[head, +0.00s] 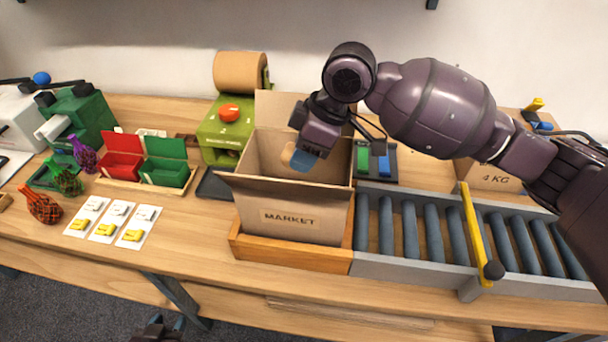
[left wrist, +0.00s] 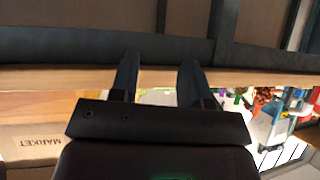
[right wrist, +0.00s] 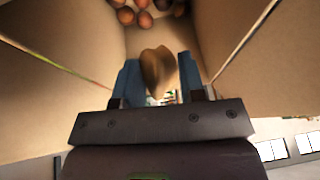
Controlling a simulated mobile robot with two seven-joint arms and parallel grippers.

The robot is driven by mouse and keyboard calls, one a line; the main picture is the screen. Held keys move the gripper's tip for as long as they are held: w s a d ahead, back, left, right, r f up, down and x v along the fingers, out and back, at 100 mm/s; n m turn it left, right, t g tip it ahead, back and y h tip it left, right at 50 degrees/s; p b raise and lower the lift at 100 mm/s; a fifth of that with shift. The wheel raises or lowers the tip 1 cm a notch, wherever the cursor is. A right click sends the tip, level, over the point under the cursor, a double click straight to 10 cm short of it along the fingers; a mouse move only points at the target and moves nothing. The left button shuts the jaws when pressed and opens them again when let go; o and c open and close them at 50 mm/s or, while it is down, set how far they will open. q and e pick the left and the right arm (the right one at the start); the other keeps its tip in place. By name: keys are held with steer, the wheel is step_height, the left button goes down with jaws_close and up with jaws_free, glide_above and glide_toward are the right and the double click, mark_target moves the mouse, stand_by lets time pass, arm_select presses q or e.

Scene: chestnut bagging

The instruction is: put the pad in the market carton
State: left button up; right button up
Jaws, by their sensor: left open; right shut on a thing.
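The market carton (head: 290,222) stands open on the bench with its flaps spread and its MARKET label facing me. My right gripper (head: 300,160) reaches down into its mouth, blue fingers shut on a tan-brown piece, the pad (head: 288,154). The right wrist view shows the pad (right wrist: 157,70) between the fingers (right wrist: 160,85), inside the carton walls (right wrist: 70,50). Its full outline is hidden. My left gripper (head: 167,326) is low at the front, below the bench edge. The left wrist view shows its fingers (left wrist: 158,75) apart with nothing between them.
Several round brown things (right wrist: 130,14) lie deeper in the carton. A roller conveyor (head: 430,232) with a yellow bar (head: 474,225) adjoins at right. A green machine with a paper roll (head: 238,72) stands behind left. Red (head: 120,160) and green (head: 166,165) bins stand left.

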step_height(320, 180, down, 6)
steer(key=shift+f+b, duration=0.1)
steer(key=shift+b, duration=0.3)
steer(key=shift+f, duration=0.1)
steer(key=shift+f, duration=0.1)
steer(key=shift+f, duration=0.1)
